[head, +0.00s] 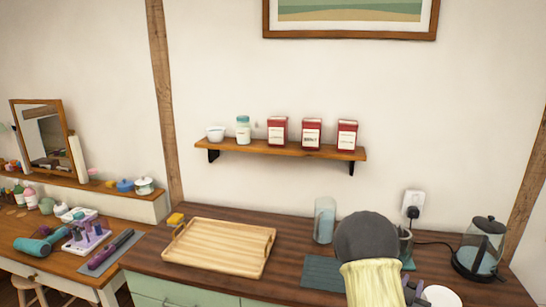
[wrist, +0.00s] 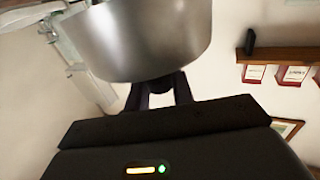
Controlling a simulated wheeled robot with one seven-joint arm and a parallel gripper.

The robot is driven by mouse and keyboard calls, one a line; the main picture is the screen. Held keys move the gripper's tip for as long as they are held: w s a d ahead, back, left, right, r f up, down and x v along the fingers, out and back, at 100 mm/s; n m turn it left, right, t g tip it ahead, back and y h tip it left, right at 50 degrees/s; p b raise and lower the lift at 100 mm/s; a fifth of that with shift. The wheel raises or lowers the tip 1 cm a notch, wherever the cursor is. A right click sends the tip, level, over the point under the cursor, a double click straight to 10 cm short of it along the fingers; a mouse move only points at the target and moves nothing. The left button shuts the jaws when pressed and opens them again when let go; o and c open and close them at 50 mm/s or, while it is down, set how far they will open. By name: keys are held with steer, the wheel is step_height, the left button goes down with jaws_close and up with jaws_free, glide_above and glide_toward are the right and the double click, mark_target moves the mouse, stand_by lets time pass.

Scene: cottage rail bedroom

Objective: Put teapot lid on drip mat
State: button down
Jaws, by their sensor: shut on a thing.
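In the wrist view, my gripper (wrist: 160,88) is shut, its two dark fingers at the lower edge of a large, smooth, steel-coloured round thing (wrist: 145,38). This seems to be the teapot lid, seen very close and cut off by the top of the picture. In the head view I cannot make out the lid or my fingertips clearly; a dark grey round part and a pale yellow part stand in front of the counter. The dark teal drip mat (head: 320,272) lies flat on the counter, partly hidden by them.
A wooden tray (head: 220,247) takes up the counter's left. A clear glass container (head: 325,220) stands behind the mat. An electric kettle (head: 480,250) is at the right, its cord running to a wall socket (head: 413,203). A white plate (head: 441,297) lies at the front right.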

steer(key=s+a+f+n+t+y, duration=0.3)
steer(key=a+f+n+y, duration=0.65)
steer(key=a+f, duration=1.3)
steer(key=shift+m+t+y, duration=0.4)
steer(key=shift+m+y, duration=0.35)
steer(key=shift+m, duration=0.2)
steer(key=r, duration=0.1)
steer(key=w+r+p, duration=0.1)
steer(key=r, duration=0.1)
steer(key=w+r+p, duration=0.1)
steer(key=shift+d+r, duration=0.1)
steer(key=shift+r, duration=0.05)
steer(key=s+f, duration=0.4)
steer(key=f, duration=0.1)
steer(key=shift+s+f, duration=0.15)
steer(key=shift+f, duration=0.1)
